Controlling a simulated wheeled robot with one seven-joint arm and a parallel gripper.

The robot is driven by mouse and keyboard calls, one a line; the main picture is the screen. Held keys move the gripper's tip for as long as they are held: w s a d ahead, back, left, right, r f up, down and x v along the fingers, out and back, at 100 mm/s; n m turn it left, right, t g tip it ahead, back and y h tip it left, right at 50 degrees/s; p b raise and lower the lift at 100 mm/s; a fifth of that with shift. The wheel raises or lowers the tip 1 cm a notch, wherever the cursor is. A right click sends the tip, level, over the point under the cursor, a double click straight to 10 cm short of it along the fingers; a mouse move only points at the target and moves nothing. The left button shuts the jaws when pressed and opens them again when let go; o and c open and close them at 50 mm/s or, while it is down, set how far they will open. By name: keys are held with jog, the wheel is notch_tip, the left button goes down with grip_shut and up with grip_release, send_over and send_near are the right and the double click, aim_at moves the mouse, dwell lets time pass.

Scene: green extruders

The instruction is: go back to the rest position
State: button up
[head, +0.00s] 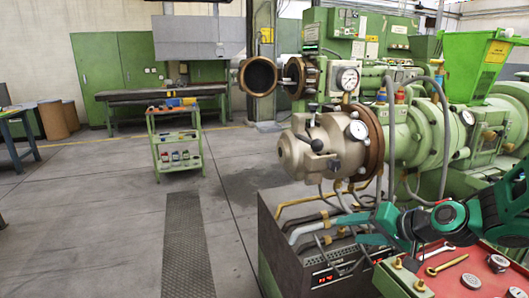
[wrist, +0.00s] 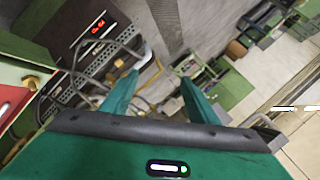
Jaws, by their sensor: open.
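My gripper (wrist: 160,93) shows in the wrist view with its two teal fingers spread apart and nothing between them. In the head view my gripper (head: 365,229) is at the lower right, pointing left beside the dark control box with hoses. My green and black arm reaches in from the right edge, over the red-topped cart. Part of the arm is outside the head view.
The green extruder (head: 408,135) fills the right side. The control box (head: 285,255) stands below it. Tools lie on the red-topped cart (head: 450,283). A green trolley (head: 178,163) and workbench stand further back. The floor at left centre is clear.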

jog(key=s+d+g+h, duration=0.2)
jog(key=s+d, duration=0.3)
jog(key=s, duration=0.4)
jog(key=s+d+r+m+g+h, duration=0.1)
jog(key=s+d+g, duration=0.3)
jog(key=s, duration=0.6)
jog(key=s+d+g+h, duration=0.2)
jog(key=s+d, duration=0.4)
jog(key=s, duration=0.4)
jog(key=shift+s+d+r+m+g+h, duration=0.15)
jog(key=shift+d+m+g+h, duration=0.2)
jog(key=shift+g, duration=0.15)
